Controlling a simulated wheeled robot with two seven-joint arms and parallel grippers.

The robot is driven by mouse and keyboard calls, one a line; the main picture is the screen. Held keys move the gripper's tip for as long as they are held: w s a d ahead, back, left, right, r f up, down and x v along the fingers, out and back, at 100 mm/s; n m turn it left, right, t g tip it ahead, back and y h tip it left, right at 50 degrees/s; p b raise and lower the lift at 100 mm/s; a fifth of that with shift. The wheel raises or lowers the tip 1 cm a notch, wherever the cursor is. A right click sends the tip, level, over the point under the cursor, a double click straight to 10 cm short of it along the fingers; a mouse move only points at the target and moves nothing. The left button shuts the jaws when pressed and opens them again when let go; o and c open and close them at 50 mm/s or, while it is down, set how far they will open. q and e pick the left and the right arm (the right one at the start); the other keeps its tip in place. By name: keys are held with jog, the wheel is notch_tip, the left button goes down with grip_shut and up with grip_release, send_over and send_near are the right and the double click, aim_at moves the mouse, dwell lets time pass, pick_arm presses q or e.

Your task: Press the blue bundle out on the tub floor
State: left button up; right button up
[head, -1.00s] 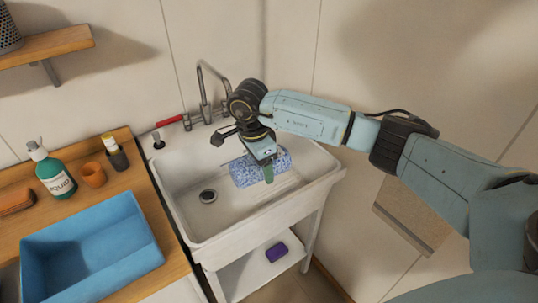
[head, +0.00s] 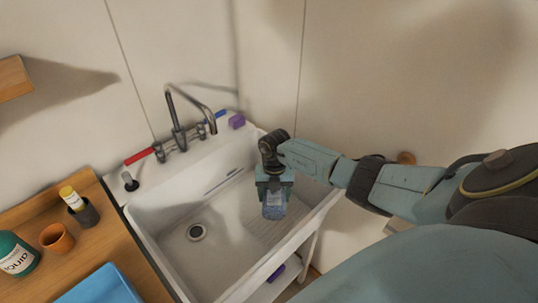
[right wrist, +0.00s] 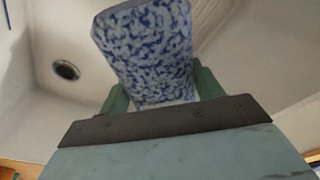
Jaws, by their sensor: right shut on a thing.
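The blue-and-white speckled bundle (head: 274,208) is in my right gripper (head: 274,197), inside the white tub (head: 178,213) on its right side. In the right wrist view the bundle (right wrist: 148,48) stands out between the two green fingers, which are shut on its sides. The bundle looks compact and block-like. I cannot tell whether its lower end touches the tub floor (head: 225,235). My left gripper is in neither view.
A dark drain (head: 196,232) lies in the tub floor to the left. The tap (head: 185,115) rises at the back rim, with a purple block (head: 237,121) to its right. A blue bin (head: 100,288), orange cup (head: 57,239) and bottles stand on the wooden counter at left.

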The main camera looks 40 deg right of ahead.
notch_tip(320, 180, down, 3)
jog(key=shift+s+r+b, duration=0.1)
jog(key=shift+b, duration=1.15)
jog(key=b, duration=0.7)
send_over(274, 225)
jog(key=f, duration=0.8)
jog(key=shift+w+d, duration=0.1)
jog(key=shift+w, duration=0.2)
pick_arm(q)
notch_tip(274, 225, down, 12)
jog(key=b, duration=0.2)
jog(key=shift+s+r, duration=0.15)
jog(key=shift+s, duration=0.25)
pick_arm(e)
jog(key=shift+f, duration=0.85)
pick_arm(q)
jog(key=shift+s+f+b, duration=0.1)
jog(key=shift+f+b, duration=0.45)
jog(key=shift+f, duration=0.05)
pick_arm(e)
jog(key=shift+f, duration=0.65)
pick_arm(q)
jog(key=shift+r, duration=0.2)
pick_arm(e)
jog(key=shift+s, duration=0.15)
pick_arm(q)
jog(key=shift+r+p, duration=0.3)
jog(key=shift+p, duration=0.2)
